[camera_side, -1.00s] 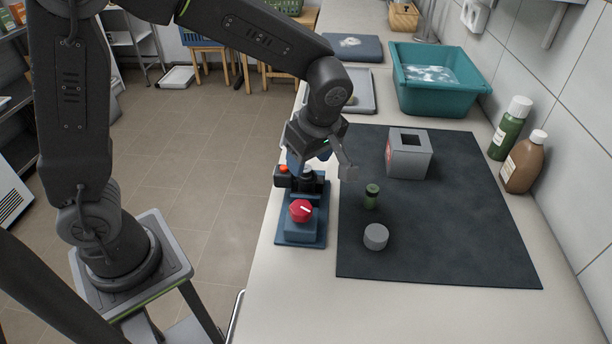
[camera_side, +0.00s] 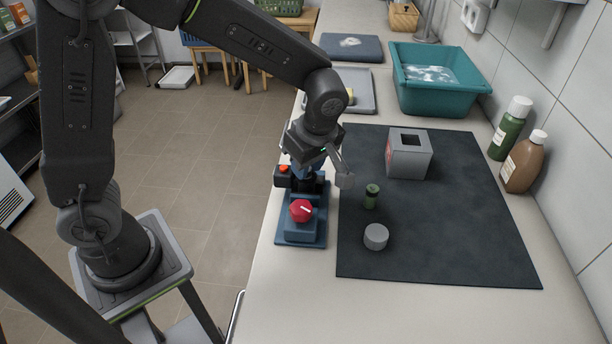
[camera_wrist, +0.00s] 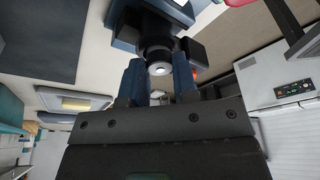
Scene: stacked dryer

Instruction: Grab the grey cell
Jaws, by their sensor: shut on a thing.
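My gripper (camera_side: 307,178) is low over the blue stand with a black holder (camera_side: 315,188). In the wrist view its two blue fingers (camera_wrist: 159,82) stand either side of a dark cylinder with a pale round end (camera_wrist: 159,68), and it is shut on it. The cylinder appears to sit in the black holder; I cannot tell whether it is lifted, and its true colour is unclear. A short grey cylinder (camera_side: 376,237) stands apart on the dark mat. A green cylinder (camera_side: 371,197) stands behind it, right of my gripper.
A red knob (camera_side: 301,210) is on the stand's front. A grey box with a square opening (camera_side: 409,155) stands on the dark mat (camera_side: 450,240). Beyond are a teal tub (camera_side: 440,95) and bottles (camera_side: 510,130) by the wall. The mat's front right is clear.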

